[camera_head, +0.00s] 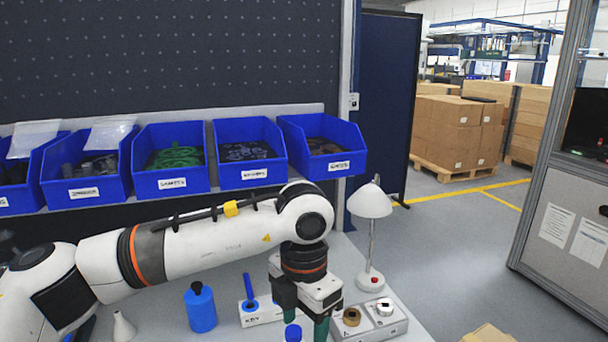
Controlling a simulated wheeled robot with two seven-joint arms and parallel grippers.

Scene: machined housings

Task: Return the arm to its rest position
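My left arm comes in from the left and reaches across the workbench (240,281). My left gripper (305,318) points down at the bottom edge of the view, left of the lamp. Its dark green fingers are apart, and I see nothing held between them. The fingertips run close to or past the picture's lower edge. A blue cap (293,332) shows just beside the left finger; what is below it is cut off. My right gripper is not in view.
A blue bottle (201,310), a blue-handled tool in a white holder (262,312), a grey fixture with round metal parts (372,325) and a white lamp (370,202) surround the gripper. Blue bins (170,183) line the shelf behind.

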